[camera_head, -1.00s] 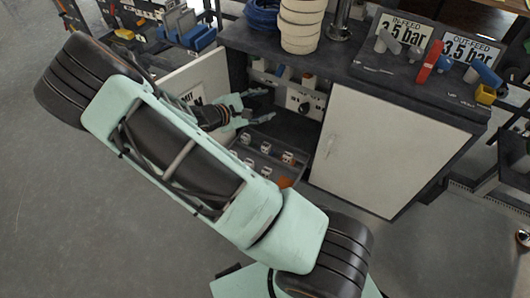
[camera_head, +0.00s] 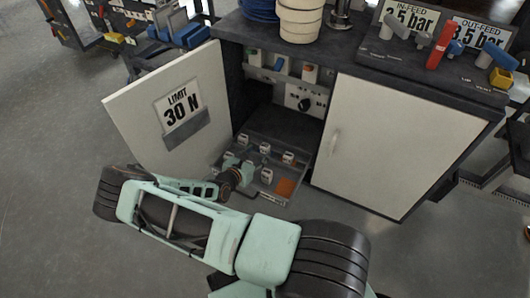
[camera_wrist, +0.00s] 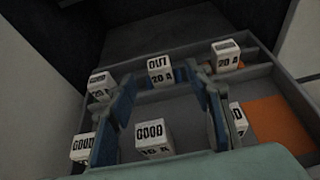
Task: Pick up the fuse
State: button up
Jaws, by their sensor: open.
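White block-shaped fuses stand in a grey tray (camera_head: 287,199) in front of the open cabinet. In the wrist view, a fuse marked GOOD (camera_wrist: 154,139) stands between the fingers of my gripper (camera_wrist: 163,84), with gaps on both sides. A fuse marked OUT 20 A (camera_wrist: 160,69) stands just beyond it, near the fingertips. Other fuses stand at the back right (camera_wrist: 225,53), back left (camera_wrist: 99,85) and front left (camera_wrist: 82,148). Another (camera_wrist: 238,119) is partly hidden by the right finger. In the head view, my gripper (camera_head: 240,168) is low over the tray's left side, open and empty.
The open door marked LIMIT 30 N (camera_head: 173,110) stands left of the tray; the closed white door (camera_head: 385,140) is to its right. Tray dividers (camera_wrist: 266,70) and an orange patch (camera_wrist: 270,117) lie around the fuses. A panel with more fuses (camera_head: 280,66) is inside the cabinet.

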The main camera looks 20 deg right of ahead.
aim_at(263, 149)
jog(key=x, duration=0.2)
jog(key=shift+w+d+f, duration=0.1)
jog(key=shift+d+f, duration=0.05)
jog(key=shift+f, duration=0.05)
jog(key=b+x, duration=0.1)
jog(key=x, duration=0.1)
jog(key=b+x, duration=0.2)
jog(key=shift+w+f, duration=0.2)
jog(key=shift+f, duration=0.35)
jog(key=shift+w+d, duration=0.15)
jog(key=shift+d, duration=0.1)
jog(key=shift+c, duration=0.5)
jog(key=shift+r, duration=0.1)
grip_shut()
